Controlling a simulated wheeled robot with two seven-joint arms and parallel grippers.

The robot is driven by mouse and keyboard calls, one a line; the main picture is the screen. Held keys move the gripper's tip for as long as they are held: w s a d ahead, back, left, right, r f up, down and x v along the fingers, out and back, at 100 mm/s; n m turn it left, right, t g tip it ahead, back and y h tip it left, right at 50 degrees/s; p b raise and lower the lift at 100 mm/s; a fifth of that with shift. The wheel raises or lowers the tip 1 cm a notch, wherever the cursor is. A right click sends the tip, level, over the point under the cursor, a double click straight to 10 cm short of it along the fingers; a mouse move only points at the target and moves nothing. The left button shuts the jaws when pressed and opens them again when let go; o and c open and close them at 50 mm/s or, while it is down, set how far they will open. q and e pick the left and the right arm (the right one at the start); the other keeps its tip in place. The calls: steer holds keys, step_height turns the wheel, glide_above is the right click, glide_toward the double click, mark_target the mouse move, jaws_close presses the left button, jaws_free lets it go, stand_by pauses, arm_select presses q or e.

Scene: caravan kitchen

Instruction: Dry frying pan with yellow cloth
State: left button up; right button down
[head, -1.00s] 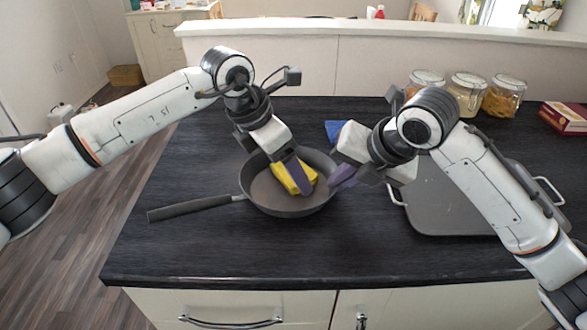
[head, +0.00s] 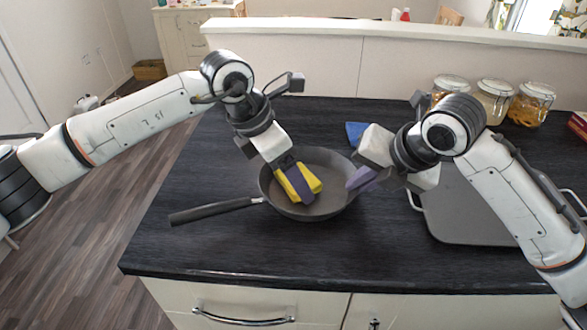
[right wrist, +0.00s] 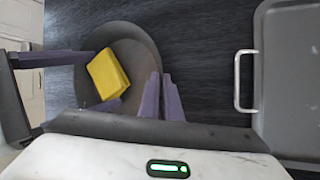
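The dark frying pan (head: 325,200) sits on the black counter, its handle (head: 215,210) pointing left. It also shows in the right wrist view (right wrist: 137,52). The folded yellow cloth (head: 311,177) is inside the pan, left of its middle, and also shows in the right wrist view (right wrist: 108,75). My left gripper (head: 300,185) is over the pan, with its purple fingers on either side of the cloth, holding it low at the pan's inner surface. My right gripper (head: 360,180) is at the pan's right rim. Its fingers (right wrist: 161,98) are close together, with the rim between them.
A grey tray (head: 470,215) with pale handles lies right of the pan, partly behind my right arm. A blue item (head: 355,130) lies behind the pan. Several glass jars (head: 492,100) stand at the back right near a red box (head: 579,124). The counter's front is clear.

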arm_select(q)
steer(key=shift+s+a+f, duration=0.15)
steer(key=shift+s+f, duration=0.05)
steer(key=shift+s, duration=0.7)
arm_select(e)
steer(key=shift+w+d, duration=0.15)
steer(key=shift+d, duration=0.25)
arm_select(q)
steer(key=shift+s+d, duration=0.4)
steer(key=shift+d, duration=0.4)
steer(key=shift+s+d, duration=0.35)
steer(key=shift+d, duration=0.45)
arm_select(e)
steer(key=shift+a, duration=0.35)
arm_select(q)
steer(key=shift+w, duration=0.9)
steer(key=shift+w+a+r, duration=0.15)
steer(key=shift+w, duration=0.35)
steer(key=shift+r, duration=0.15)
steer(key=shift+a+r, duration=0.1)
steer(key=shift+r, duration=4)
arm_select(e)
steer(key=shift+d+f, duration=0.1)
steer(key=shift+d, duration=0.05)
arm_select(q)
steer(key=shift+r, duration=0.1)
